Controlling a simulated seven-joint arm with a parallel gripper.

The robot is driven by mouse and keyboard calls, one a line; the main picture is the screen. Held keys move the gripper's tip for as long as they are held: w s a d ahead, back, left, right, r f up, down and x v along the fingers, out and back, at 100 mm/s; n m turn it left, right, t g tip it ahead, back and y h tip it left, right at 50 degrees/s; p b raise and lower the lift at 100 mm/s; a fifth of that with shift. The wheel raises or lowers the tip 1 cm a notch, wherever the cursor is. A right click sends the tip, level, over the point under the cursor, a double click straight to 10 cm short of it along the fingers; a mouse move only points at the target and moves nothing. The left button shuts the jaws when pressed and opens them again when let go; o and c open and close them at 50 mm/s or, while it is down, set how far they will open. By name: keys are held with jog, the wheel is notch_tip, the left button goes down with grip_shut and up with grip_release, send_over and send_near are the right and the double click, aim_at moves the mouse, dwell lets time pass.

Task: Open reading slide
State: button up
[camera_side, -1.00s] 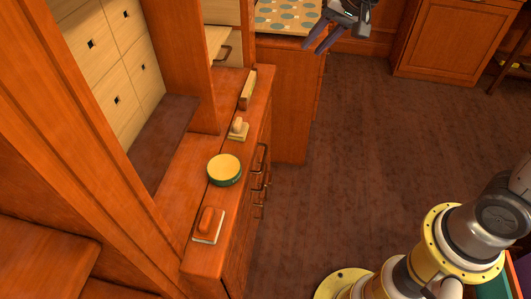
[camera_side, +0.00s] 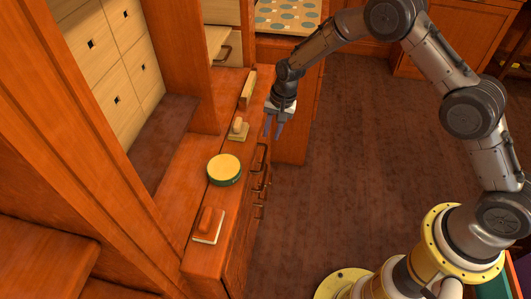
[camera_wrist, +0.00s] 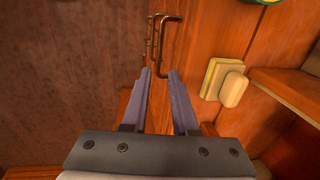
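The wooden cabinet (camera_side: 240,235) has several dark bronze bar handles on its front. The uppermost handle (camera_side: 263,157) sits just under the countertop and shows close in the wrist view (camera_wrist: 178,35); I cannot tell which panel is the reading slide. The cabinet front looks closed, with nothing sticking out. My gripper (camera_side: 274,134) points down beside the cabinet's front edge, above and behind the handles. In the wrist view my gripper (camera_wrist: 159,74) is open and empty, its two grey-blue fingers apart, with the handle ahead of the fingertips and not between them.
Floor (camera_side: 330,190) in front of the cabinet is clear. A counter with a dotted top (camera_side: 288,16) is behind.

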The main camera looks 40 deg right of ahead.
aim_at(264, 157)
jog(key=f, duration=0.3)
jog(key=w+a+f, duration=0.1)
jog(key=f, duration=0.6)
jog(key=shift+w+a+f, duration=0.2)
jog(key=shift+a+f, duration=0.05)
jog(key=shift+f, duration=0.15)
grip_shut()
dwell(0.9)
